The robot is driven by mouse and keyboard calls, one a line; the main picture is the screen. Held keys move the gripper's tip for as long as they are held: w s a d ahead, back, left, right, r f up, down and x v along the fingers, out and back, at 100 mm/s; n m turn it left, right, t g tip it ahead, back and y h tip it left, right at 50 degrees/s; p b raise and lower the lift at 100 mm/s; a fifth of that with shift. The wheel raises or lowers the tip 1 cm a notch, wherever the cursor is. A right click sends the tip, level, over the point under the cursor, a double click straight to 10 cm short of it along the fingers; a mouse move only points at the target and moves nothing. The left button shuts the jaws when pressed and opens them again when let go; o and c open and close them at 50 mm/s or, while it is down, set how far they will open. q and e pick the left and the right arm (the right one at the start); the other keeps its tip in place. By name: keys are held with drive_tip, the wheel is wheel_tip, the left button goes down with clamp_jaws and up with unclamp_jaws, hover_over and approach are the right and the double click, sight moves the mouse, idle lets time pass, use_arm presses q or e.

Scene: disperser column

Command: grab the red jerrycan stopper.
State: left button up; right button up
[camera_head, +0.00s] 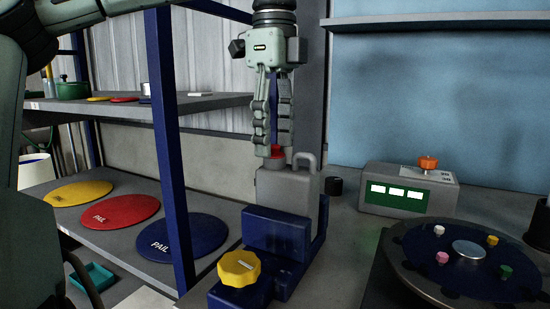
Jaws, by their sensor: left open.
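The red jerrycan stopper (275,154) sits on top of the grey jerrycan (285,188), at the left of the can's handle. The jerrycan stands upright in a blue holder (277,234). My left gripper (273,152) points straight down from above, with its fingertips right at the stopper. The fingers partly hide the stopper, and I cannot tell whether they touch it. The gripper is open. My right gripper is not in view.
A yellow knob (239,268) is in front of the holder. A grey control box (409,189) with an orange knob stands to the right, behind a round turntable (465,262). Shelves with yellow, red and blue pail lids (168,238) are at the left. A blue post (168,150) rises there.

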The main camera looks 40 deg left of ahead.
use_arm(q)
drive_tip(key=shift+f, duration=0.25)
clamp_jaws()
drive_tip(key=shift+r, duration=0.1)
idle(0.3)
